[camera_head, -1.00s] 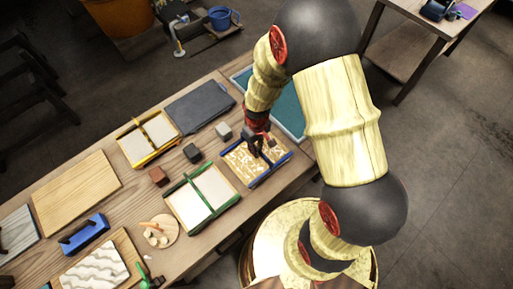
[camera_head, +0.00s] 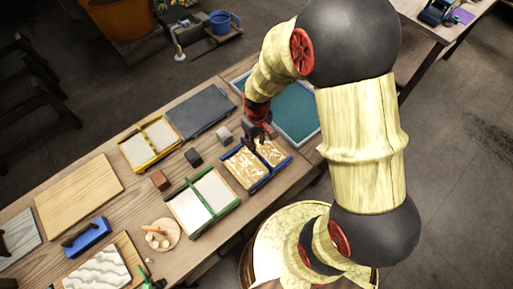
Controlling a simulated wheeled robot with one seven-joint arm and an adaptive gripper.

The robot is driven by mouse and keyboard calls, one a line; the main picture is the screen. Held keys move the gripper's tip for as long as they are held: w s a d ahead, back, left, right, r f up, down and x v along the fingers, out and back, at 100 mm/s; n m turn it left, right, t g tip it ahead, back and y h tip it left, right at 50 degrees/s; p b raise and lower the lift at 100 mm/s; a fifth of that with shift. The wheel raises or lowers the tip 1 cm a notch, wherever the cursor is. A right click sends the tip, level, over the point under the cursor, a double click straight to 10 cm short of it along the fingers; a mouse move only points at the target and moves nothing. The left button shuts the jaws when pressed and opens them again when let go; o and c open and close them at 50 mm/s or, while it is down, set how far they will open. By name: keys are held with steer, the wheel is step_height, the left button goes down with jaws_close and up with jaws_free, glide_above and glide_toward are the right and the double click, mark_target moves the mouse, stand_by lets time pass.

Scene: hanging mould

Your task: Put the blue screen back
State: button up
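The blue screen (camera_head: 259,182) lies flat on the workbench. It has a blue frame, a blue bar across its middle and two tan panels with white patches. My gripper (camera_head: 260,143) is above the far end of the blue screen, near its bar. Its dark fingers look spread apart, with nothing seen between them. I cannot tell whether a fingertip touches the bar.
A green-framed screen (camera_head: 211,210) and a yellow-framed screen (camera_head: 142,167) lie nearby. A teal-filled tray (camera_head: 300,105) sits behind my gripper. A dark slab (camera_head: 200,110), small blocks (camera_head: 193,157), a wooden board (camera_head: 80,190) and a blue tool (camera_head: 88,238) also occupy the bench.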

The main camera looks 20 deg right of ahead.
steer(key=s+r+m+t, duration=0.2)
steer(key=s+r+t, duration=0.15)
steer(key=r, duration=1.75)
steer(key=s+r+m+t, duration=0.1)
steer(key=s+r+t, duration=0.1)
steer(key=s+r, duration=0.8)
steer(key=shift+s+r+m, duration=0.25)
steer(key=shift+r+m, duration=0.05)
steer(key=shift+r, duration=0.15)
step_height(320, 180, down, 6)
steer(key=b, duration=0.5)
steer(key=shift+r, duration=0.25)
steer(key=shift+a, duration=0.15)
